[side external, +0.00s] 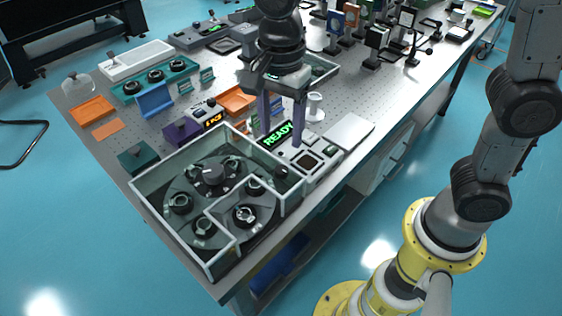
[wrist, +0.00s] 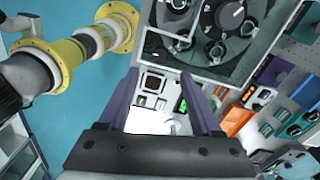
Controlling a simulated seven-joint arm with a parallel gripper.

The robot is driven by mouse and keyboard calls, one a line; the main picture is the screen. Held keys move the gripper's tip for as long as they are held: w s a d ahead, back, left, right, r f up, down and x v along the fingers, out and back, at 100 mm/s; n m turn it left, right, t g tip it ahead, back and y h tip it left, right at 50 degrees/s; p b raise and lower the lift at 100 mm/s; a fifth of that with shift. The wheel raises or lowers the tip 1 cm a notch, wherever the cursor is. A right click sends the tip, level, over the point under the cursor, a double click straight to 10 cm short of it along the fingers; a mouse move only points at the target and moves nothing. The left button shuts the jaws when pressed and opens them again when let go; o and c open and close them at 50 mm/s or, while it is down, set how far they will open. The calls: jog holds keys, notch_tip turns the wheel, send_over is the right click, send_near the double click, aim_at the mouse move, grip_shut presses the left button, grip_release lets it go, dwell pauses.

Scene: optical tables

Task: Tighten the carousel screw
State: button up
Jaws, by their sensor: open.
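The carousel (side external: 199,198) is a dark round disc inside a clear-walled box at the table's near corner. It bears several round holders with pale handles and a grey central knob (side external: 213,174). I cannot tell which part is the carousel screw. In the wrist view the carousel (wrist: 205,22) is at the top, with its knob (wrist: 231,15) showing a white mark. My gripper (side external: 281,138) points down with purple fingers apart, empty, above the area behind the box, near the lit READY display (side external: 279,135). In the wrist view my gripper (wrist: 164,80) is open, with nothing between the fingers.
The box's raised walls (side external: 160,165) surround the carousel. A control panel (side external: 312,160) with dark buttons and a pale flat plate (side external: 349,131) lie to the right of the box. Orange trays (side external: 237,100), a purple block (side external: 181,131) and a teal block (side external: 138,157) stand behind and left.

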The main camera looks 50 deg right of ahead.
aim_at(281, 169)
notch_tip(281, 169, down, 10)
jog(key=shift+r, duration=0.25)
grip_shut()
dwell(0.4)
